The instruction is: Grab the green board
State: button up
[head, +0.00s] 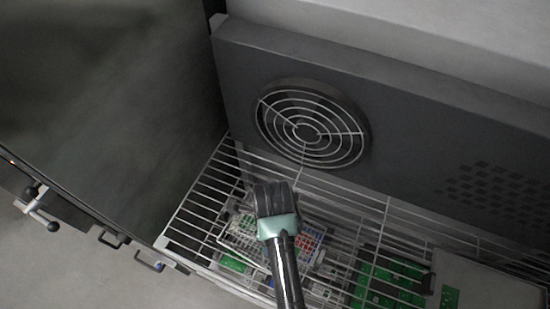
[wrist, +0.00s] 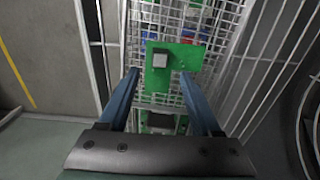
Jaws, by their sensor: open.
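A green board (wrist: 190,52) with a square grey block on it shows in the wrist view, just beyond my fingertips, over a white wire basket (wrist: 229,45). My gripper (wrist: 159,74) is open, its two blue fingers on either side of the board's near edge. I see no contact with the board. A second green piece with a dark part (wrist: 158,120) shows lower down between the fingers. In the head view my gripper (head: 275,194) is above the basket and hides part of it. Which green patch there is the same board I cannot tell.
A white wire rack (head: 200,205) spans the area around my gripper. Larger green boards (head: 385,278) and a grey box (head: 490,285) are at the right. A dark panel with a round fan grille (head: 308,130) stands behind; a dark wall (head: 110,90) closes the left.

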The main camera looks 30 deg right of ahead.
jog(key=shift+f+p, duration=0.55)
jog(key=shift+f, duration=1.8)
grip_shut()
